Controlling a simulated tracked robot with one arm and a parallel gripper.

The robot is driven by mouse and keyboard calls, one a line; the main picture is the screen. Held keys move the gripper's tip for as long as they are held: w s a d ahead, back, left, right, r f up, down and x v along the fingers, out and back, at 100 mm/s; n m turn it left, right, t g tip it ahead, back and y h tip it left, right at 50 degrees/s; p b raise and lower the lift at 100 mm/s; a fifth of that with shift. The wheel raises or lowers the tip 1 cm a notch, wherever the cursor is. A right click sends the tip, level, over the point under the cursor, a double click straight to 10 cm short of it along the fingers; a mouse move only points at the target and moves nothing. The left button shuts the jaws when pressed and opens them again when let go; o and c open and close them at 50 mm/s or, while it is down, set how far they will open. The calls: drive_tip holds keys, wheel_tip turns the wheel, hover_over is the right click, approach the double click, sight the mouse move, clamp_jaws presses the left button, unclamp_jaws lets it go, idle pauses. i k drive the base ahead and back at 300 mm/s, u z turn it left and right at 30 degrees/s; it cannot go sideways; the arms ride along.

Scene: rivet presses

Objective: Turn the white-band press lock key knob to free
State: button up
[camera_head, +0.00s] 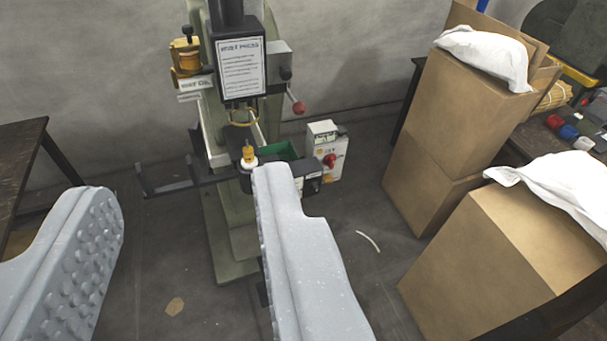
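One green-grey rivet press (228,225) stands ahead, left of centre, with a black head carrying a printed sign (241,68). A small yellow-orange knob (249,153) with a white ring at its base sits low on the press front, just above my right finger's tip. A pale control box (328,150) with a red knob is right of it. I cannot tell which knob is the lock key knob, or its setting. My gripper (185,188) is open and empty, its grey fingers wide apart. The right finger hides part of the press's lower front.
Tall cardboard boxes (447,125) topped with white bags crowd the right side. A dark table (22,165) stands at left. A red-balled lever (298,107) sticks out right of the press head. Bare floor (165,255) lies between my fingers.

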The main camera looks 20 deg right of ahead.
sight(328, 178)
drive_tip(key=u, duration=0.15)
drive_tip(key=i, duration=1.55)
drive_tip(key=z, duration=0.55)
